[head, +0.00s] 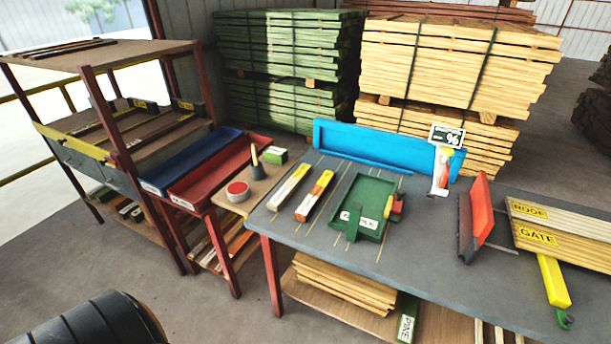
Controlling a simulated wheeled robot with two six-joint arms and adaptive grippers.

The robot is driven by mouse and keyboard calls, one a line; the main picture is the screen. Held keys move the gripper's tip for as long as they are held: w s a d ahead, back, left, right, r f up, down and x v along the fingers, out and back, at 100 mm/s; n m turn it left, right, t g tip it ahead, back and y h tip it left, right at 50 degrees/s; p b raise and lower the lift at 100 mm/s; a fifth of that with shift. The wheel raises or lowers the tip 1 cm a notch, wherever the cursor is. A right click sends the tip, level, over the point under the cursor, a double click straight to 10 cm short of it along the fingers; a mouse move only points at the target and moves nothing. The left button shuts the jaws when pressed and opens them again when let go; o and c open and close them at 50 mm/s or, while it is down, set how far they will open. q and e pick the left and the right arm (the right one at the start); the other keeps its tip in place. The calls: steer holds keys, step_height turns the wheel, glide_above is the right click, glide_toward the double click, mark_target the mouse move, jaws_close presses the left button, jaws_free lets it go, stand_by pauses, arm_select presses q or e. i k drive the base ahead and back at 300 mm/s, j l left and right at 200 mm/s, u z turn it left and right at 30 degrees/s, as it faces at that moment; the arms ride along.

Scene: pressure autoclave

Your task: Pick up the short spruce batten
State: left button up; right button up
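Two short labelled battens lie side by side near the left end of the grey table (410,262). One is pale with a white label (289,187), and the other is orange-brown with a light label (315,195). The lettering is too small to read, so I cannot tell which is spruce. Both lie flat, slanting, a little apart, with nothing on top of them. Neither of my grippers is in view.
A green tray (372,195) stands right of the battens. A low blue panel (352,143) runs behind them. A moisture meter-like stand with a display (440,170) and a red upright plate (478,215) are further right. A red tray (228,172) lies left.

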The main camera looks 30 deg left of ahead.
mark_target(279, 200)
steer(key=j, duration=0.65)
steer(key=j+z, duration=0.15)
steer(key=j, duration=0.5)
steer(key=k+j, duration=0.1)
steer(key=j, duration=0.55)
steer(key=j+z, duration=0.15)
steer(key=j, duration=0.5)
steer(key=k+j, duration=0.15)
steer(key=j, duration=0.5)
steer(key=j+z, duration=0.1)
steer(key=j, duration=0.55)
steer(key=k, duration=0.05)
